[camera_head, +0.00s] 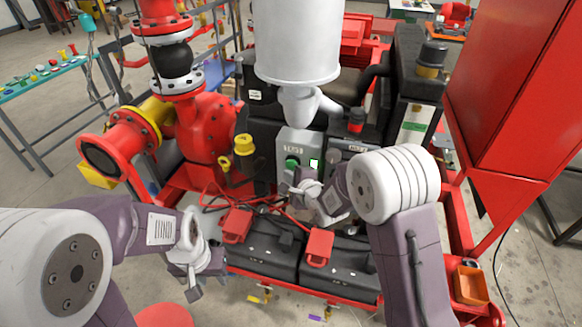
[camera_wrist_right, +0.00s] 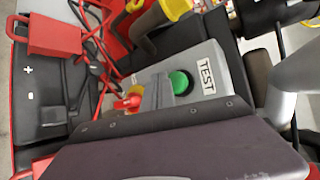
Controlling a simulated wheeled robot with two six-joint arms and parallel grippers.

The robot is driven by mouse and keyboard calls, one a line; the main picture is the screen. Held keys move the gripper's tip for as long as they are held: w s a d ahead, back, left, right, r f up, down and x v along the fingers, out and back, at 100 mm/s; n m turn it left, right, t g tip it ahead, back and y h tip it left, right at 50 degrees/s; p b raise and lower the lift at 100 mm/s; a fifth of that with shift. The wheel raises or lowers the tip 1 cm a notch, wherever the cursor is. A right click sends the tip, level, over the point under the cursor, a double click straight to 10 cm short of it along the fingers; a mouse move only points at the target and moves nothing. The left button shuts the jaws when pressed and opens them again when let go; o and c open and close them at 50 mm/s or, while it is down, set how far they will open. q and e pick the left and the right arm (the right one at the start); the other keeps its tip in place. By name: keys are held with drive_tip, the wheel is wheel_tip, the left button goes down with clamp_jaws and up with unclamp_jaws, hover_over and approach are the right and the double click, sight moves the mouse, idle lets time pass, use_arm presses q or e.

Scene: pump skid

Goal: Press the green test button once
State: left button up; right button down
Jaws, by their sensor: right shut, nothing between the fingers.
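The green test button (camera_head: 292,163) is a round green button on a grey box (camera_head: 299,140) labelled TEST, in the middle of the head view. In the right wrist view the button (camera_wrist_right: 180,82) shows beside the TEST label (camera_wrist_right: 207,77). My right gripper (camera_head: 292,188) is shut and empty, just below the button in the head view. In the wrist view its grey fingertips (camera_wrist_right: 157,92) appear close beside the button; I cannot tell whether they touch the box. My left gripper (camera_head: 192,290) hangs low on the left, far from the box; its jaw opening is unclear.
A red-and-yellow knob (camera_wrist_right: 131,99) sits on the box near my right fingers. Black batteries (camera_head: 262,250) with red terminal covers (camera_head: 236,224) and loose red cables lie below. A white cylinder (camera_head: 297,40) hangs above the box. Red pipework (camera_head: 205,130) stands to the left.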

drive_tip(key=s, duration=0.2)
drive_tip(key=s+a+b, duration=0.1)
drive_tip(key=s, duration=0.1)
drive_tip(key=shift+s+a, duration=0.15)
drive_tip(key=shift+a, duration=0.05)
idle(0.6)
